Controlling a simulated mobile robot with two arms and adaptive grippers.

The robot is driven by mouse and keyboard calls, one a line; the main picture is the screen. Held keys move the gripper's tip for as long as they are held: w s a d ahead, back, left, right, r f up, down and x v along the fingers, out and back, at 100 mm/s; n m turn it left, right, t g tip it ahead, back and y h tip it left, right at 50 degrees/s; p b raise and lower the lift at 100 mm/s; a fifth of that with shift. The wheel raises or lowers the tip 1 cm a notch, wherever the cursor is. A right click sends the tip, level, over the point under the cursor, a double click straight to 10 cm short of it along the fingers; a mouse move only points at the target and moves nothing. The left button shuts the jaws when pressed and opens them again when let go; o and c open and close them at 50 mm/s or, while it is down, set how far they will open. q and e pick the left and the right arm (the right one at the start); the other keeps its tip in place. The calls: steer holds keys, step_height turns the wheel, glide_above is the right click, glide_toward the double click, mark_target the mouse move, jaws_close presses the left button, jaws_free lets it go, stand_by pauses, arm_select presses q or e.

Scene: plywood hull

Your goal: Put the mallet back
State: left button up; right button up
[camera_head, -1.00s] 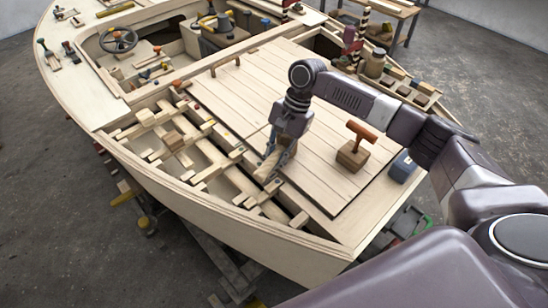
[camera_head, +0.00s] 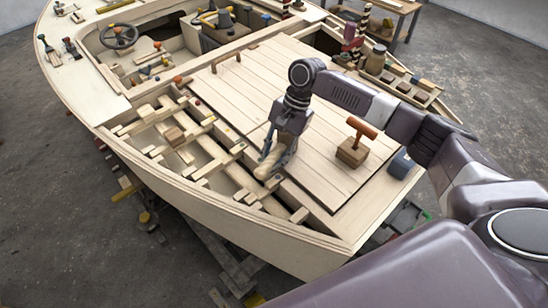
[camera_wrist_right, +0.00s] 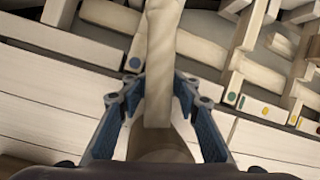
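A T-shaped tool with an orange-brown crosspiece, which looks like the mallet (camera_head: 361,128), stands upright in or on a small wooden block (camera_head: 352,153) on the planked deck. My right gripper (camera_head: 269,165) is to its left, above the slatted frame by the deck's edge. In the right wrist view the blue fingers (camera_wrist_right: 160,110) are partly closed around a pale wooden piece (camera_wrist_right: 160,70) with a thicker rounded part near the palm. They seem to grip that thicker part, though the contact is half hidden. My left gripper is not in view.
The slatted frame (camera_head: 205,140) holds several small wooden blocks. A tray of jars and blocks (camera_head: 410,88) lies along the far right side. The planked deck (camera_head: 255,85) is mostly bare.

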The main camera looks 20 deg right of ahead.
steer(key=shift+o, duration=0.5)
steer(key=shift+d, duration=0.1)
steer(key=shift+f, duration=0.1)
steer(key=shift+d, duration=0.1)
steer(key=v, duration=1.2)
steer(key=shift+a, duration=0.25)
